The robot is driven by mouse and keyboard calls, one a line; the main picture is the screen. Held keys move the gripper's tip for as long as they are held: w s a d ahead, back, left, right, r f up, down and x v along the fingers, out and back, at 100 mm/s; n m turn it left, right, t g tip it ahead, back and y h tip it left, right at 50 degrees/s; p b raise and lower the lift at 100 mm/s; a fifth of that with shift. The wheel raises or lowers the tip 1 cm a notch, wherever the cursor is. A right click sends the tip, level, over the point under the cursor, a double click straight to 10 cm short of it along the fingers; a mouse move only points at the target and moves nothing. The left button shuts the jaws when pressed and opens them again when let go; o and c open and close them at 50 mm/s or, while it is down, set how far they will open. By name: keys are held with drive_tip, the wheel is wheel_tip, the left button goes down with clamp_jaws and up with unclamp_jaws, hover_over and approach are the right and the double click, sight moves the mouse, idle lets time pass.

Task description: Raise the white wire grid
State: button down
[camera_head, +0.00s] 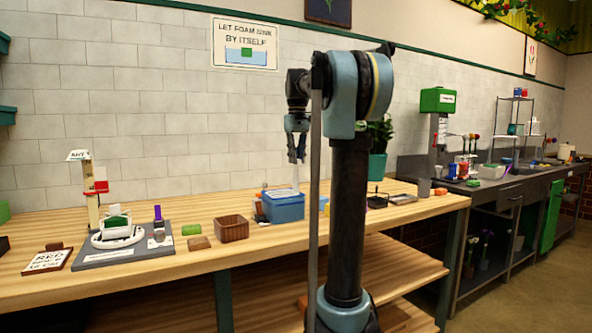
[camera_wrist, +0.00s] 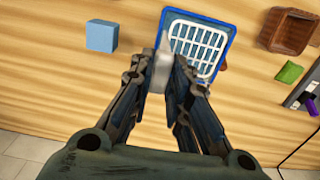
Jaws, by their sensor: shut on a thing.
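The white wire grid (camera_wrist: 198,45) shows inside the blue rectangular tub (camera_wrist: 170,18) in the wrist view; how high it sits in the tub is hard to tell. A pale upright piece (camera_wrist: 160,62) is between my fingertips and looks like the grid's handle; where it joins the grid is hidden. My gripper (camera_wrist: 160,75) is shut on this piece. In the head view my gripper (camera_head: 296,160) points down above the blue tub (camera_head: 284,208), with a thin pale piece (camera_head: 295,178) below its tips.
A brown basket (camera_head: 231,228) stands left of the tub, with a green block (camera_head: 191,230) beyond it. A light blue block (camera_wrist: 102,36) lies on the wooden bench in the wrist view. A potted plant (camera_head: 378,165) stands behind my arm. Bare bench lies in front of the tub.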

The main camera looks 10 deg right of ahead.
drive_tip(key=shift+w+r, duration=0.1)
drive_tip(key=shift+r, duration=0.15)
drive_tip(key=c, duration=1.5)
unclamp_jaws()
wheel_tip(320, 180, up, 12)
drive_tip(key=shift+f, duration=0.1)
drive_tip(key=s+f+m, duration=0.1)
drive_tip(key=s+f, duration=1)
drive_tip(key=f, duration=0.5)
drive_tip(key=s+f+m+t, duration=0.1)
drive_tip(key=s+f, duration=1.1)
drive_tip(key=f, duration=0.5)
drive_tip(key=s+f+m+t, duration=0.1)
drive_tip(key=s+f, duration=1.1)
drive_tip(key=f, duration=0.4)
drive_tip(key=shift+s+d+f, duration=0.1)
drive_tip(key=shift+f, duration=0.05)
